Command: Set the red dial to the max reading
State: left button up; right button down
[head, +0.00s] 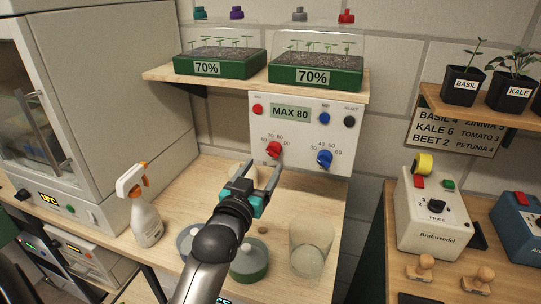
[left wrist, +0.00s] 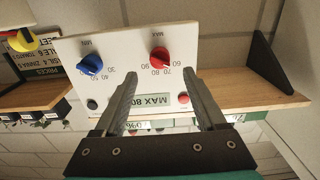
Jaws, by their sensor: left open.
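The red dial (head: 273,149) sits at the lower left of a white control panel (head: 341,146), with scale numbers printed around it. A label on the panel reads "MAX 80" (head: 290,112). In the left wrist view, upside down, the red dial (left wrist: 159,57) shows beyond and between my fingertips. My left gripper (head: 263,165) is open and empty in front of the panel, a finger to each side of the dial's line; it also shows in the left wrist view (left wrist: 161,76). Whether it touches the dial, and the dial's exact pointer reading, I cannot tell. My right gripper is not in view.
A blue dial (head: 324,158) is right of the red one. Small red (head: 258,109), blue (head: 324,118) and dark (head: 349,121) buttons sit above. A shelf (head: 240,85) holds seedling trays over the panel. A spray bottle (head: 147,222) and clear cup (head: 308,258) stand on the bench.

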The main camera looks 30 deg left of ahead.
aim_at(271, 154)
pick_arm(q)
jog(key=shift+x, duration=3.2)
grip_shut()
